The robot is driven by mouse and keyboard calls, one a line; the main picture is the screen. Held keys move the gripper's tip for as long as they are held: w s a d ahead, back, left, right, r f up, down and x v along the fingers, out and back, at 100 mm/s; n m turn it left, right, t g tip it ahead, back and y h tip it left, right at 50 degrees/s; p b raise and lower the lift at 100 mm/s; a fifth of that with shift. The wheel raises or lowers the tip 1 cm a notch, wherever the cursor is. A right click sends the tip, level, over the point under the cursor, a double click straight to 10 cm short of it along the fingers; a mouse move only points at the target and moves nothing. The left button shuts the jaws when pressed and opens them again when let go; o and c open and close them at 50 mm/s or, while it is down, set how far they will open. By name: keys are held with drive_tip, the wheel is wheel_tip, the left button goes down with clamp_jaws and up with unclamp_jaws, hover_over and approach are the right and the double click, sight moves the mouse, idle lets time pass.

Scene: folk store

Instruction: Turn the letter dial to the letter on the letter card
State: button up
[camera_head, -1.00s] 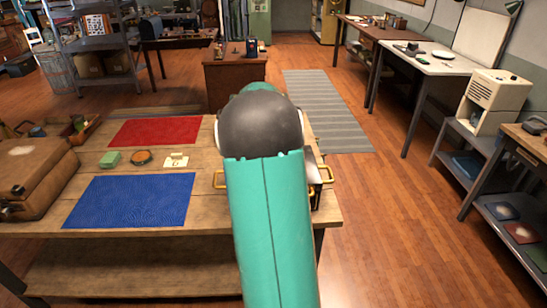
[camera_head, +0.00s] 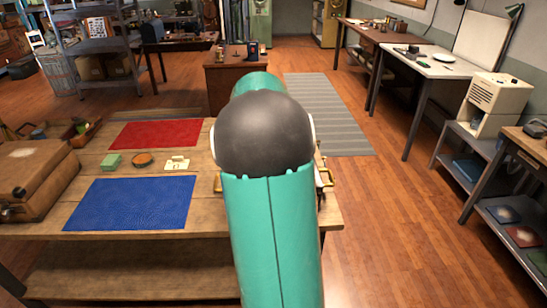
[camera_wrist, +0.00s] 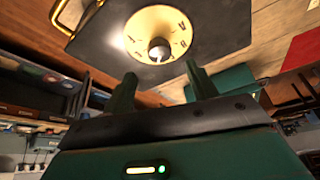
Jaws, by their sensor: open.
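The letter dial (camera_wrist: 176,33) is a round cream disc with small dark marks, set on a dark panel (camera_wrist: 215,28) in the wrist view. A round knob (camera_wrist: 159,50) sticks out at its middle. My gripper (camera_wrist: 161,75) is open, its two green fingers apart just short of the knob, one to each side. The marks and the knob's setting are too small to read. In the head view my arm hides the gripper and most of the dial box. The letter card (camera_head: 177,164) stands on the wooden table; its letter is too small to read for certain.
A blue mat (camera_head: 130,203) and a red mat (camera_head: 155,133) lie on the table. A green block (camera_head: 111,161) and a round orange-rimmed dish (camera_head: 143,159) are left of the card. A brown case (camera_head: 35,180) fills the left end. A yellow handle (camera_wrist: 66,14) stands beside the dial panel.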

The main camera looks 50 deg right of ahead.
drive_tip(key=v, duration=0.6)
drive_tip(key=shift+a+r, duration=0.2)
drive_tip(key=shift+r, duration=0.2)
drive_tip(key=shift+s, duration=0.1)
drive_tip(key=a+r+n+t+y, duration=0.1)
drive_tip(key=a+r+n, duration=0.15)
drive_tip(key=a, duration=0.95)
drive_tip(key=a+r+n+t+y, duration=0.15)
drive_tip(key=a+n, duration=0.25)
drive_tip(key=a, duration=0.8)
drive_tip(key=s+a+f+n+t+y, duration=0.1)
drive_tip(key=s+a+n, duration=0.3)
drive_tip(key=a, duration=0.5)
drive_tip(key=s+a+f+n, duration=0.3)
drive_tip(key=s+a, duration=0.5)
drive_tip(key=a, duration=0.2)
drive_tip(key=shift+n+t+y, duration=0.35)
